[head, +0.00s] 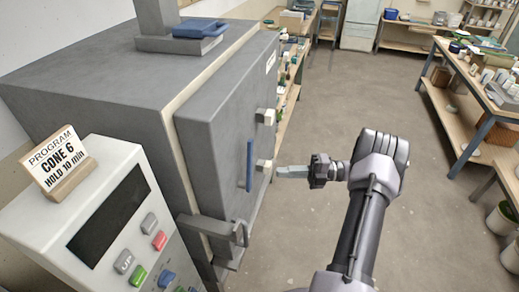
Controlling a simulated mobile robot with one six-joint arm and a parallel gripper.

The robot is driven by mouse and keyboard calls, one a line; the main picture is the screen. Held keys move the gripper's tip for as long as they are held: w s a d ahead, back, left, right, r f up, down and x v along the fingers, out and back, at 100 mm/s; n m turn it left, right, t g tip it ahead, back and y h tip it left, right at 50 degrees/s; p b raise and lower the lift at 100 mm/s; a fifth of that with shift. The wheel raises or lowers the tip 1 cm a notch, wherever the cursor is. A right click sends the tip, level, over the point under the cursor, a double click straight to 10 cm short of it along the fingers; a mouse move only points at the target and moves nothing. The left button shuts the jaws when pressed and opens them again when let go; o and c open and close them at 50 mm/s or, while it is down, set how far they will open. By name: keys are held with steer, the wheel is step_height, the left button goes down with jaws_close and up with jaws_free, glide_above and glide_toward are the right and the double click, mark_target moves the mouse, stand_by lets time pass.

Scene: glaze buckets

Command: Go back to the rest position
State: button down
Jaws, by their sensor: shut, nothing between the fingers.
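My gripper (292,172) is at the end of my arm in the middle of the head view, pointing left towards the kiln door. Its fingers are shut, with nothing held. The tips are just right of the grey kiln door (215,125) in the picture, near its lower pale block; I cannot tell how small the gap is. The blue door handle (249,165) is further left. The door looks closed against the kiln body (110,75).
A control panel (130,220) with a dark screen and coloured buttons stands at front left, a "CONE 6" card (56,160) on top. Workbenches (465,85) line the right. The floor (350,90) between is clear.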

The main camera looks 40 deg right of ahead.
steer(key=shift+w, duration=0.1)
steer(key=s+a+r+n+g+h+b, duration=0.1)
steer(key=a+r+n+g+h+b, duration=0.25)
steer(key=a+n, duration=0.6)
steer(key=s+a+r+n+g+h+b, duration=0.1)
steer(key=a+n+g+h+b, duration=0.1)
steer(key=a+n+g+b, duration=0.55)
steer(key=s+a+f+n+t+h+b, duration=0.3)
steer(key=s+a+n, duration=1)
steer(key=n, duration=0.9)
steer(key=s+t+h+b, duration=0.1)
steer(key=t+h+b, duration=0.1)
steer(key=t+h, duration=0.2)
steer(key=shift+s+a+h+b, duration=0.3)
steer(key=shift+s+a+h, duration=0.1)
steer(key=shift+h, duration=0.15)
